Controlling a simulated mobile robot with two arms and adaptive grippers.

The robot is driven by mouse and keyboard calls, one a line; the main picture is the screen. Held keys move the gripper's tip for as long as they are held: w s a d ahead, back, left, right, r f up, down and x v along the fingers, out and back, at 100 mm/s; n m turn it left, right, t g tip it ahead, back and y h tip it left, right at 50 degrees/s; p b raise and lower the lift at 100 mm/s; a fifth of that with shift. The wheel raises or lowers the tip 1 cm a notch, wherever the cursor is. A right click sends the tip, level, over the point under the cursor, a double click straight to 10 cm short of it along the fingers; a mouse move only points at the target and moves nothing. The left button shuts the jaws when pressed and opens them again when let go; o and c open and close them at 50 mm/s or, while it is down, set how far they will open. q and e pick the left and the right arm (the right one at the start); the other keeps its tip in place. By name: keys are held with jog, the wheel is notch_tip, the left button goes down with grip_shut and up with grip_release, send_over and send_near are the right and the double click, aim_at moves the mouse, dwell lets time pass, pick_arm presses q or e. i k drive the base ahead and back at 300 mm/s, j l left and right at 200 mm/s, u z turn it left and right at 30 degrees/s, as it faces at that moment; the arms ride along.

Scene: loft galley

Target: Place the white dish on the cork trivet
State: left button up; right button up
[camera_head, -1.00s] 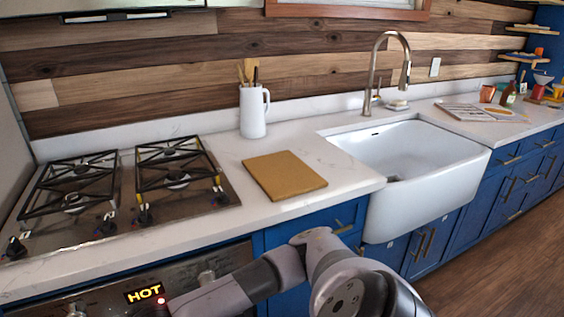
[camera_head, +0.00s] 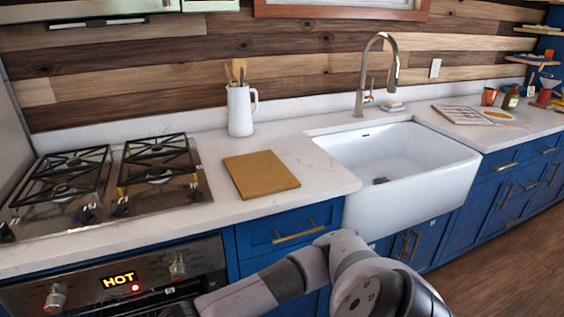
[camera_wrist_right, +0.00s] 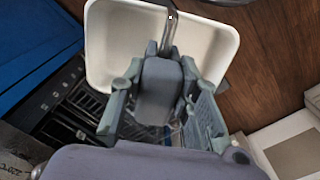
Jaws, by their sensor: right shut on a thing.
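The white dish (camera_wrist_right: 108,45) is a pale, rounded rectangular dish in the right wrist view. My right gripper (camera_wrist_right: 170,35) is shut on it at its edge, and the fingers cover its middle. The cork trivet (camera_head: 260,174) is a flat tan square on the white counter, between the stove and the sink, with nothing on it. My right arm crosses the bottom of the head view, but its gripper and the dish are out of that view. My left gripper is in neither view.
The gas stove (camera_head: 110,185) is left of the trivet, above an oven whose display (camera_head: 119,280) reads HOT. A white utensil jug (camera_head: 240,110) stands behind the trivet. The sink (camera_head: 400,160) is to the right. Counter around the trivet is clear.

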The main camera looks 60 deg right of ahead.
aim_at(258, 170)
jog(key=k+l, duration=0.1)
jog(key=l, duration=0.25)
jog(key=k+l, duration=0.1)
jog(key=l, duration=0.3)
jog(key=k+l, duration=0.15)
jog(key=l, duration=0.2)
jog(key=k+l, duration=0.1)
jog(key=l, duration=0.3)
jog(key=k+l, duration=0.1)
jog(key=l, duration=0.25)
jog(key=z, duration=0.05)
